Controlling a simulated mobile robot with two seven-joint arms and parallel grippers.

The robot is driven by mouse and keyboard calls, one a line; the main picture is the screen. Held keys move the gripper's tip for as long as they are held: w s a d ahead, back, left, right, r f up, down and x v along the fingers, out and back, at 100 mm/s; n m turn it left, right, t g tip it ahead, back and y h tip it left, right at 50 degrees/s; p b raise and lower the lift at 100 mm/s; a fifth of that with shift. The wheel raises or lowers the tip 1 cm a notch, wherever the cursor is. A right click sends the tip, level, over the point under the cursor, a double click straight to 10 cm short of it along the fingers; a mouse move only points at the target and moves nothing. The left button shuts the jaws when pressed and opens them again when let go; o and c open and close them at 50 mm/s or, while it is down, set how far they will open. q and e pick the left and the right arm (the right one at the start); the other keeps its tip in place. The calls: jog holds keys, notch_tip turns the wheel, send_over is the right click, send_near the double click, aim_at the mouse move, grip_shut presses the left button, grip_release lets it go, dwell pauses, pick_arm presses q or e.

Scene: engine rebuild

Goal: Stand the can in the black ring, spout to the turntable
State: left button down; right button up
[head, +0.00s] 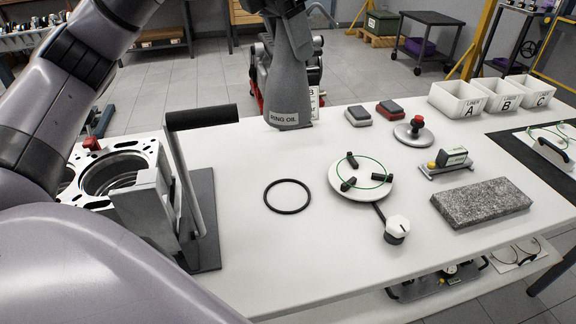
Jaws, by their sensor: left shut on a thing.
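The can (289,98) is grey, with a "RING OIL" label near its base. My left gripper (284,10) is shut on its upper part at the top of the view, partly cut off by the frame. The can appears near the table's back edge, roughly upright; I cannot tell whether its base touches the table. A thin curved spout (324,12) seems to point right from its top. The black ring (287,213) lies flat and empty on the white table, nearer than the can. The turntable (374,197), a white disc with black pads and a green ring, is right of it. My right gripper is not in view.
An engine block (118,150) and a grey stand with a black-handled lever (200,118) are at left. A white knob (397,226) is in front of the turntable. A stone slab (482,203), a red-knobbed disc (414,133) and labelled bins (457,102) are at right.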

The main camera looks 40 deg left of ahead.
aim_at(270, 104)
pick_arm(q)
notch_tip(270, 104, down, 20)
jog(key=b, duration=0.1)
jog(key=shift+r, duration=0.15)
dwell(0.3)
jog(key=shift+f+b, duration=0.25)
jog(key=shift+b, duration=0.2)
jog(key=shift+c, duration=1.6)
grip_release()
jog(key=shift+r, duration=0.15)
jog(key=p+v, duration=0.1)
jog(key=v, duration=1.1)
